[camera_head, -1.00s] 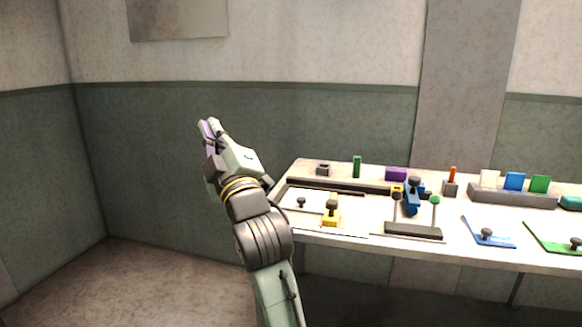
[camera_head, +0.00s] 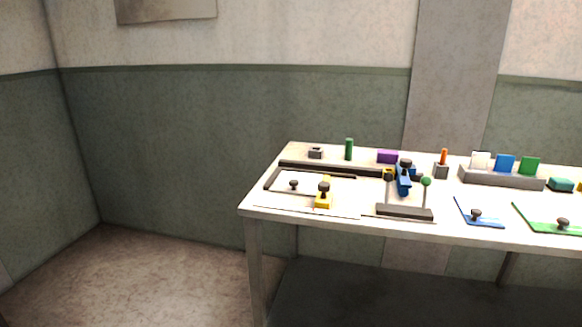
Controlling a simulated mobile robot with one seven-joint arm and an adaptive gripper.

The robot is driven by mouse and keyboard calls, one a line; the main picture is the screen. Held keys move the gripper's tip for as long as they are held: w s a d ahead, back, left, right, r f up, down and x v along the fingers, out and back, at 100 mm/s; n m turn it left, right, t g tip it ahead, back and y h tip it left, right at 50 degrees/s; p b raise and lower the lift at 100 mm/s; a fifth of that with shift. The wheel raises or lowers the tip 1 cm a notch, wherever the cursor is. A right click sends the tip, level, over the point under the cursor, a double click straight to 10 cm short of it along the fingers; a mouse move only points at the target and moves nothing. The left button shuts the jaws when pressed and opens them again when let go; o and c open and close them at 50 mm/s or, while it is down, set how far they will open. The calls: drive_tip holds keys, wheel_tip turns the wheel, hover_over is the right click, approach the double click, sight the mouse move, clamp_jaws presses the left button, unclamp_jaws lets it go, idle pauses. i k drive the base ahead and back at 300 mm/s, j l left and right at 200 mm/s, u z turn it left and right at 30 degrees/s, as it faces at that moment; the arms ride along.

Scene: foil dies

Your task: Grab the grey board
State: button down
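A pale board (camera_head: 312,187) with a dark knob (camera_head: 293,185) lies flat at the left end of the table, inside a dark L-shaped edge (camera_head: 330,170). It looks whitish grey and is the only board here close to grey. A yellow block with a dark knob (camera_head: 323,197) stands at its front right and hides part of it. My gripper is not in view, so its state and distance from the board do not show.
The table (camera_head: 350,226) also bears a dark base with two upright rods (camera_head: 404,212), a blue clamp-like piece (camera_head: 403,180), a blue board (camera_head: 484,219), a green board (camera_head: 550,224) and a grey rack (camera_head: 500,178). Floor (camera_head: 150,275) left of the table is clear.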

sight(296, 183)
drive_tip(key=i+j+z, duration=0.1)
drive_tip(key=i+j, duration=0.35)
drive_tip(key=j, duration=0.3)
drive_tip(key=i+j+z, duration=0.15)
drive_tip(key=j, duration=0.25)
drive_tip(key=i+j+z, duration=0.1)
drive_tip(key=i+j, duration=0.15)
drive_tip(key=j, duration=0.15)
drive_tip(key=i+j, duration=0.2)
drive_tip(key=j, duration=0.2)
drive_tip(key=i+j+z, duration=0.15)
drive_tip(key=j, duration=0.3)
drive_tip(key=i+j+z, duration=0.1)
drive_tip(key=j, duration=0.3)
drive_tip(key=i+j, duration=0.25)
drive_tip(key=j, duration=0.2)
drive_tip(key=z, duration=0.05)
